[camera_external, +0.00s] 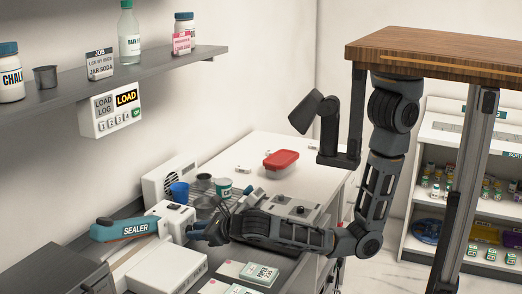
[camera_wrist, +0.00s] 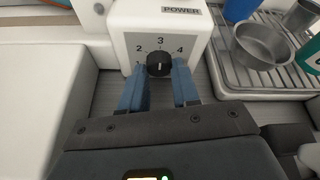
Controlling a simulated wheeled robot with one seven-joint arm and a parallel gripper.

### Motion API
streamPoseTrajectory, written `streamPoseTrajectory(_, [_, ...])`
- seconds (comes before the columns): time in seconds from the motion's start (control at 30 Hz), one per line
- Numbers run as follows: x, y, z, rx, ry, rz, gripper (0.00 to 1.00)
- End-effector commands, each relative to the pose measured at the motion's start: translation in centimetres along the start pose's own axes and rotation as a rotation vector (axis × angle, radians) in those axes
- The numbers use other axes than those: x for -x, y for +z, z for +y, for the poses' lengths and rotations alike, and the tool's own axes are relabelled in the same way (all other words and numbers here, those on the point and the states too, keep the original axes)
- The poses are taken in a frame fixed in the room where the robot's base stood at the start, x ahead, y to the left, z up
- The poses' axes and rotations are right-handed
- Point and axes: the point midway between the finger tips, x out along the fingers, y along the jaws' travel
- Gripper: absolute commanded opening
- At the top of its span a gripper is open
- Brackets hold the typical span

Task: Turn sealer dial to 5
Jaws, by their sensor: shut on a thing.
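The sealer (camera_external: 125,230), with a teal labelled arm and a white control box, stands on the counter in the external view. In the wrist view the white control box (camera_wrist: 186,28) carries a POWER label and a black round dial (camera_wrist: 159,63). Numbers 1 to 4 show around the dial, with 3 at the top; the spot where 5 would be is hidden behind the right finger. A pale mark shows on the dial, but its exact pointing is too small to tell. My gripper (camera_wrist: 159,74) has its blue fingers shut on the dial's two sides; it also shows in the external view (camera_external: 202,233).
A blue cup (camera_wrist: 238,9) and a metal bowl (camera_wrist: 262,45) stand on a drying rack right of the box. A white box (camera_external: 167,268) lies in front of the sealer. A red-lidded container (camera_external: 281,160) sits farther back on the counter.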

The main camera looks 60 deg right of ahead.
Motion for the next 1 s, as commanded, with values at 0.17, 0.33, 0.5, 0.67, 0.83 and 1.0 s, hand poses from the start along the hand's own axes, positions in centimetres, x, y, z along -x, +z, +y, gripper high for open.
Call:
streamPoseTrajectory(0.17, [0.02,0.0,0.04,0.0,0.001,0.0,0.06])
streamPoseTrajectory(0.33, [0.04,0.03,0.04,-0.002,0.002,0.0,0.0])
streamPoseTrajectory(0.5, [0.09,0.16,-0.06,-0.03,0.014,-0.001,0.0])
streamPoseTrajectory(0.67, [0.18,0.26,-0.23,-0.097,0.041,-0.004,0.0])
streamPoseTrajectory(0.83, [0.19,0.23,-0.38,-0.217,0.087,-0.009,0.0])
streamPoseTrajectory(1.0, [0.15,0.09,-0.45,-0.364,0.146,-0.017,0.0])
